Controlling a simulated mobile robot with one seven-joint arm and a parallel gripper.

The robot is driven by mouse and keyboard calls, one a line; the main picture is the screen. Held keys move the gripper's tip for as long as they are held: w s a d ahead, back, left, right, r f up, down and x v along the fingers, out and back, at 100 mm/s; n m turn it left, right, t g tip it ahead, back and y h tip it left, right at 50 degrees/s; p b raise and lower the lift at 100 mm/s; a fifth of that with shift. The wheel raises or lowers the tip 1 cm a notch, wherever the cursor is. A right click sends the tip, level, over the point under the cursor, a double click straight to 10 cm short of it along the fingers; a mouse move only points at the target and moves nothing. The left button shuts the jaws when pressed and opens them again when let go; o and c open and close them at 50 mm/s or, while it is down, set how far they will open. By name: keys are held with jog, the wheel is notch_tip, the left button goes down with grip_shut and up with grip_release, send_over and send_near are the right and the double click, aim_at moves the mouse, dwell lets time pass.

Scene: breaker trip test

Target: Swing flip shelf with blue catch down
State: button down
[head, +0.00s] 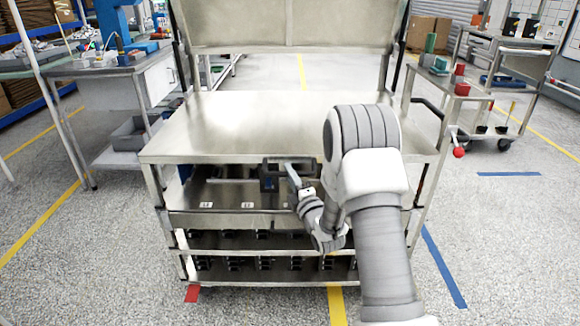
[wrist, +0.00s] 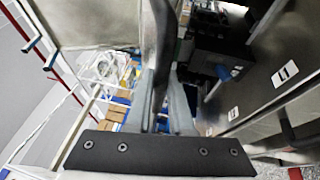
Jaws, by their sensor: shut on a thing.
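A steel cart carries a flat worktop (head: 225,125), with a wide metal panel (head: 290,22) raised above it at the back. Under the worktop is an open steel bay (head: 225,195) with small white labels on its front lip. My gripper (head: 293,172) is at the front of this bay, below the worktop edge. In the wrist view my gripper (wrist: 162,80) is shut on a dark bar (wrist: 163,40) that runs up the picture. A small blue piece (wrist: 222,72) shows right of the fingers; I cannot tell whether it is the blue catch.
Lower tiers (head: 245,240) of the cart hold several dark parts. A grey workbench (head: 110,70) stands at left and a trolley (head: 510,60) at right. A red ball knob (head: 459,152) sticks out at the cart's right. Floor is open on both sides.

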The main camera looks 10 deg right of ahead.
jog(key=shift+s+f, duration=0.1)
jog(key=shift+f, duration=0.6)
jog(key=c, duration=1.1)
grip_release()
jog(key=shift+f, duration=0.2)
jog(key=shift+r, duration=0.1)
jog(key=v, duration=0.5)
jog(key=p+v, duration=0.1)
jog(key=v, duration=0.5)
jog(key=p+v, duration=0.1)
jog(key=v, duration=0.5)
jog(key=shift+s+a+r, duration=0.1)
jog(key=shift+s+r, duration=0.05)
jog(key=shift+r, duration=0.15)
